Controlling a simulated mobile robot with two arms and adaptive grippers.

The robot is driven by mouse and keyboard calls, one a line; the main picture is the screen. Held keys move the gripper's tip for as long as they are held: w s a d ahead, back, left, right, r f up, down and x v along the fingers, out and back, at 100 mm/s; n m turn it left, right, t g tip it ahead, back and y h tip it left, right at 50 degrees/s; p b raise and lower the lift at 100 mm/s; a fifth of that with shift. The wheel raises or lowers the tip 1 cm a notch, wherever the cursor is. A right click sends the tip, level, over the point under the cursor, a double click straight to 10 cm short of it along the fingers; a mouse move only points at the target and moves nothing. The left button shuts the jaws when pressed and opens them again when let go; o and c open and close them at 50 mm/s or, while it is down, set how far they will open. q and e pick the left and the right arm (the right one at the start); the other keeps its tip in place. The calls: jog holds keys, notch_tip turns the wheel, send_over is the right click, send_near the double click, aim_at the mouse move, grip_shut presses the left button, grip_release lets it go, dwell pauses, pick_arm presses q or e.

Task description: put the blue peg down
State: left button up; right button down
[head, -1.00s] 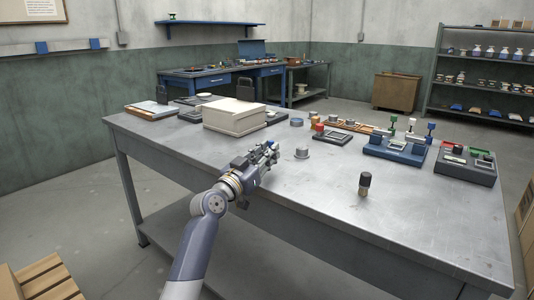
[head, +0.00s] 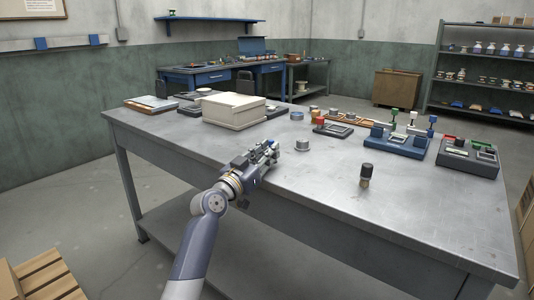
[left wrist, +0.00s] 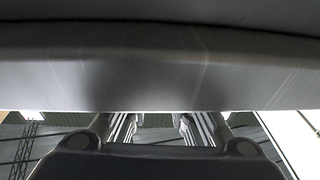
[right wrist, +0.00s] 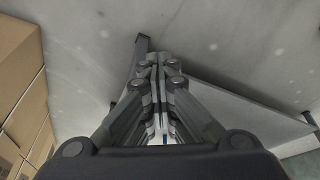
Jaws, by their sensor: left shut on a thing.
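My left gripper (head: 272,151) is above the near part of the grey metal table (head: 320,200), left of a small grey round part (head: 302,146). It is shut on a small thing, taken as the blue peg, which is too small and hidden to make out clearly. In the left wrist view a broad grey surface fills the top and the fingers show below it; the peg is not distinguishable. My right gripper (right wrist: 160,65) shows only in the right wrist view, fingers together over the floor, with no object clearly held.
A cream box (head: 234,111) stands behind the left gripper. A black-topped cylinder (head: 366,175) stands to the right. A blue fixture (head: 397,146) with coloured uprights and a dark fixture (head: 468,160) are farther right. The front middle tabletop is clear.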

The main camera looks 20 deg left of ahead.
pick_arm(q)
jog(key=shift+f, duration=0.3)
pick_arm(e)
jog(key=shift+w+a+t, duration=0.15)
jog(key=shift+w+t, duration=0.15)
jog(key=shift+w, duration=0.25)
